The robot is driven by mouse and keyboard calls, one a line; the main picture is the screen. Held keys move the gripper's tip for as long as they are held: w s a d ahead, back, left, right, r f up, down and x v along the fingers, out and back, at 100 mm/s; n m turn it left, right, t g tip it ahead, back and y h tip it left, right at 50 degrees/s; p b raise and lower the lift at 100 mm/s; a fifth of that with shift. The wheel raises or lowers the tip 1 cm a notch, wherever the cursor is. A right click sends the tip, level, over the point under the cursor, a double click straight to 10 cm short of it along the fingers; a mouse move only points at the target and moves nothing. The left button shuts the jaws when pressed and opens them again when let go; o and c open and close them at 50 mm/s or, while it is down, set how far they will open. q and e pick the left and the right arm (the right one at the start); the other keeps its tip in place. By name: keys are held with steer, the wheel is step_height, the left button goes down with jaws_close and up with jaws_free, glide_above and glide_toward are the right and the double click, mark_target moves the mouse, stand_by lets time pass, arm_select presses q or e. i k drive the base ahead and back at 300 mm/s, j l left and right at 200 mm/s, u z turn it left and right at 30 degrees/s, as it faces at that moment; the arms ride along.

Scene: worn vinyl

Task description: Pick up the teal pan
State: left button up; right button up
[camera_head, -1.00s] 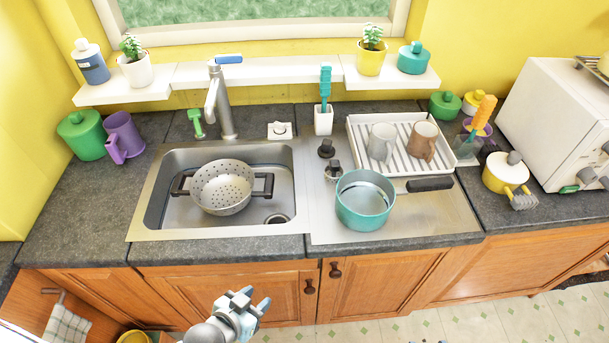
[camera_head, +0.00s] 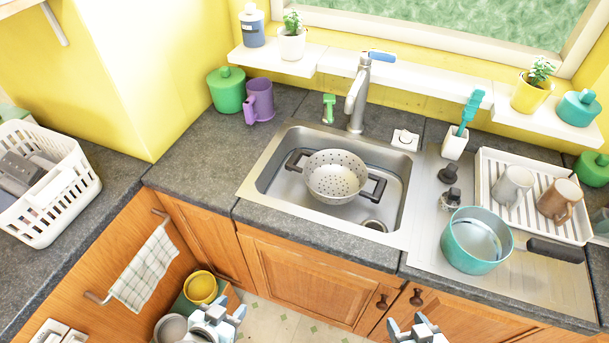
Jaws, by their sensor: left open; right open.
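The teal pan (camera_head: 462,262) sits on the metal drainboard to the right of the sink. Its dark handle (camera_head: 556,250) points right, in front of the dish rack. My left gripper (camera_head: 229,309) is open and empty at the bottom of the view, low in front of the cabinets and well left of the pan. My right gripper (camera_head: 415,326) is open at the bottom edge, below and a little left of the pan, apart from it. Part of the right gripper is cut off by the frame.
A colander (camera_head: 336,182) stands in the sink (camera_head: 278,168). The dish rack (camera_head: 522,226) with two mugs is behind the pan handle. A white basket (camera_head: 62,212) is on the left counter. A towel (camera_head: 146,267) hangs below it.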

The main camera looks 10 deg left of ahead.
mark_target(475, 240)
steer(key=z, duration=1.2)
steer(key=j, duration=0.3)
